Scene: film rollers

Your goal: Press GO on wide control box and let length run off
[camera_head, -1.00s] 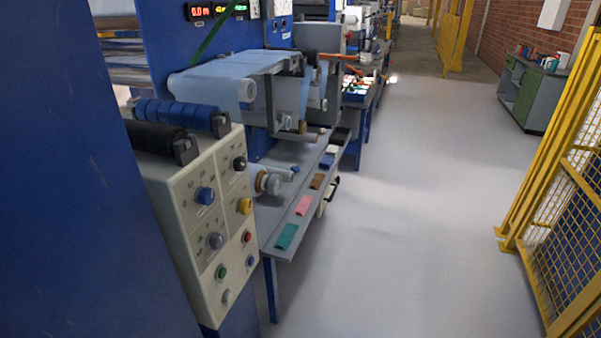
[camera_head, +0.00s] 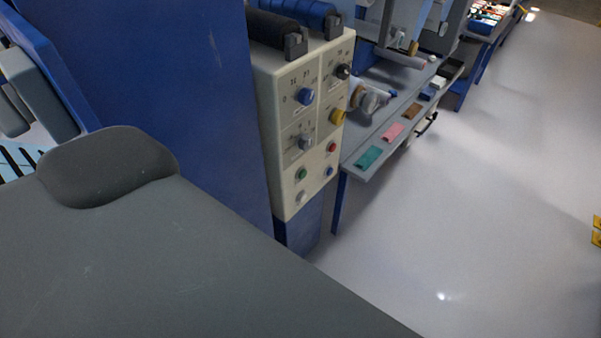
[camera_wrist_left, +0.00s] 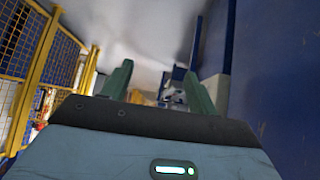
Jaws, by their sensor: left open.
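A beige control box (camera_head: 304,125) is in the middle of the head view, on the end of a blue machine. Its sloped face has blue, grey, black and yellow knobs. Lower down are a green button (camera_head: 300,174), a red button (camera_head: 332,147), a blue button (camera_head: 329,171) and a whitish button (camera_head: 302,197). Their labels are too small to read. My left gripper (camera_wrist_left: 160,85) shows in the left wrist view, with its two green fingers apart and nothing between them. My right gripper is out of view.
A large blue panel (camera_head: 190,100) stands left of the box. A grey shelf (camera_head: 372,158) with coloured pads runs behind it to the right. Open pale floor (camera_head: 480,220) lies on the right. Yellow mesh fencing (camera_wrist_left: 35,75) stands at left in the left wrist view.

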